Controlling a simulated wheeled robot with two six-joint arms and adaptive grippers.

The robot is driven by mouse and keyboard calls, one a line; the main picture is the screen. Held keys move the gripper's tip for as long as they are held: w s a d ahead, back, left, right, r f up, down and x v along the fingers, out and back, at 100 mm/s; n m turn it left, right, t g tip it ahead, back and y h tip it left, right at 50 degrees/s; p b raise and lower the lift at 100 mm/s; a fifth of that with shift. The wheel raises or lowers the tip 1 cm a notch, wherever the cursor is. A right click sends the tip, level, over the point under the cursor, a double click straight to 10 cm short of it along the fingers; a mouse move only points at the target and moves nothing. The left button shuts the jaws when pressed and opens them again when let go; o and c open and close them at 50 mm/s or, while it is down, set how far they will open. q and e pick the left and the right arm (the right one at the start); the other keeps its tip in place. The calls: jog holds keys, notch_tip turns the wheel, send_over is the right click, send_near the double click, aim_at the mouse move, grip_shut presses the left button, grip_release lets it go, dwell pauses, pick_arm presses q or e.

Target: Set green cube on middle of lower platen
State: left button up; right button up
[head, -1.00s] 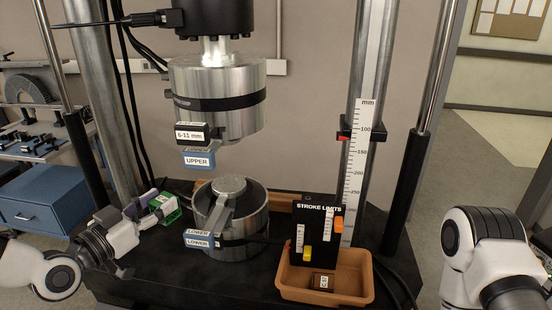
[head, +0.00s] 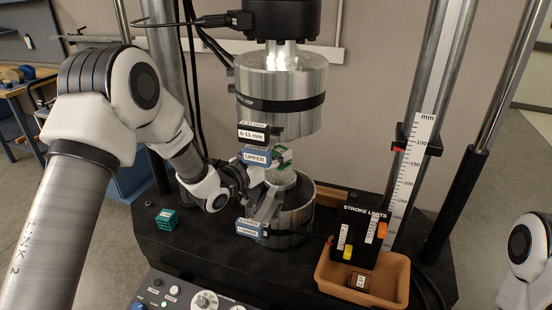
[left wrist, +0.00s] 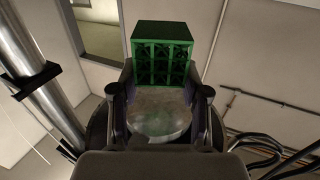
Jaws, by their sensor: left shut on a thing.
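My left gripper (head: 262,172) reaches in between the platens and is shut on a green lattice cube (head: 283,158). The cube shows partly, behind the UPPER tag, above the lower platen (head: 292,218). I cannot tell whether it touches the platen's top. In the left wrist view the green lattice cube (left wrist: 163,55) sits at the fingertips, with a round shiny metal face beyond the fingers. The upper platen (head: 282,100) hangs above, with a clear gap. A second, teal-green lattice block (head: 166,222) stands on the black base at left. My right gripper is out of view.
Blue UPPER (head: 257,155) and LOWER (head: 249,228) tags stick out at the platens' front left. A terracotta tray (head: 333,284) with a black STROKE LIMITS board (head: 357,237) stands at right. A control panel (head: 185,297) lies in front. A ruler post (head: 412,170) rises behind right.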

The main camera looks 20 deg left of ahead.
pick_arm(q)
notch_tip(320, 180, down, 2)
jog(key=shift+f+p, duration=0.25)
jog(key=shift+p, duration=0.5)
jog(key=shift+f, duration=0.4)
jog(key=shift+f+b, duration=0.2)
jog(key=shift+b, duration=0.1)
jog(key=o, duration=0.8)
jog(key=shift+r, duration=0.1)
jog(key=shift+o, duration=1.2)
